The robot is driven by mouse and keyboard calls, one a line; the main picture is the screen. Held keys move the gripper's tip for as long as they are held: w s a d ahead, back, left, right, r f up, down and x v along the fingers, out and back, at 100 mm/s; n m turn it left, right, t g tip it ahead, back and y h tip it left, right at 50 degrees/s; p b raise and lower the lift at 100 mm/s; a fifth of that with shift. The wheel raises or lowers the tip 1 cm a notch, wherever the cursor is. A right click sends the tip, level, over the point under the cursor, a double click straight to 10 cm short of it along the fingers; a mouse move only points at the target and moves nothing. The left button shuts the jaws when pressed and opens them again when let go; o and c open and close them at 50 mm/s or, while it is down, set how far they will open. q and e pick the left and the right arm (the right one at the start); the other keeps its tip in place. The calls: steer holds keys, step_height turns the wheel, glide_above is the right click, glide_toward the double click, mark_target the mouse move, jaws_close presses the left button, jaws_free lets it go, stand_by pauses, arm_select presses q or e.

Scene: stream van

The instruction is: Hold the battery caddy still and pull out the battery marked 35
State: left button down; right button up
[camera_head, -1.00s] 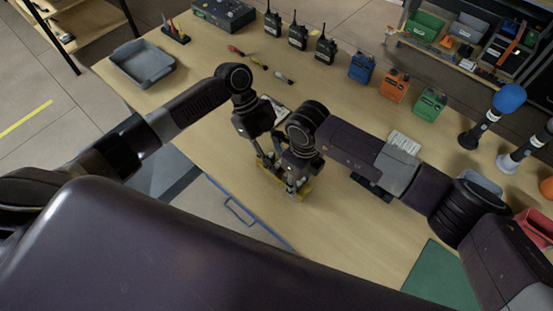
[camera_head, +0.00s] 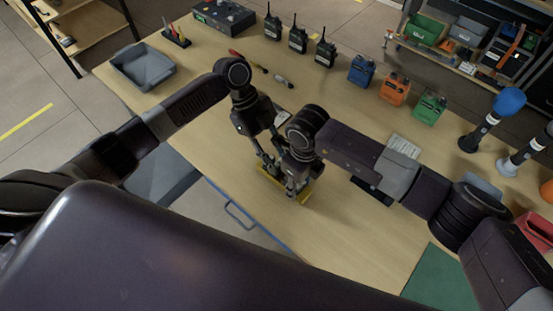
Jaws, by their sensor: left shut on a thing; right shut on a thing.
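The battery caddy, a yellow holder (camera_head: 304,195), sits on the wooden table near its front edge, mostly hidden under my two grippers. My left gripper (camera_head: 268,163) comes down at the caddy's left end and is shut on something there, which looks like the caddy. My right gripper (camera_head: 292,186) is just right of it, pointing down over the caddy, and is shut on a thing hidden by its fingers. The batteries and the mark 35 cannot be made out in this view.
Radios (camera_head: 298,40) stand along the back of the table, with blue, orange (camera_head: 394,90) and green boxes to their right. A grey tray (camera_head: 143,66) is at the back left. Microphones (camera_head: 490,120) stand at the right.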

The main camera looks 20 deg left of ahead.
arm_select(q)
steer(key=shift+r, duration=0.75)
steer(key=shift+r, duration=1.4)
arm_select(e)
steer(key=o, duration=1.2)
steer(key=shift+o, duration=0.2)
steer(key=shift+r, duration=0.1)
step_height(320, 180, up, 12)
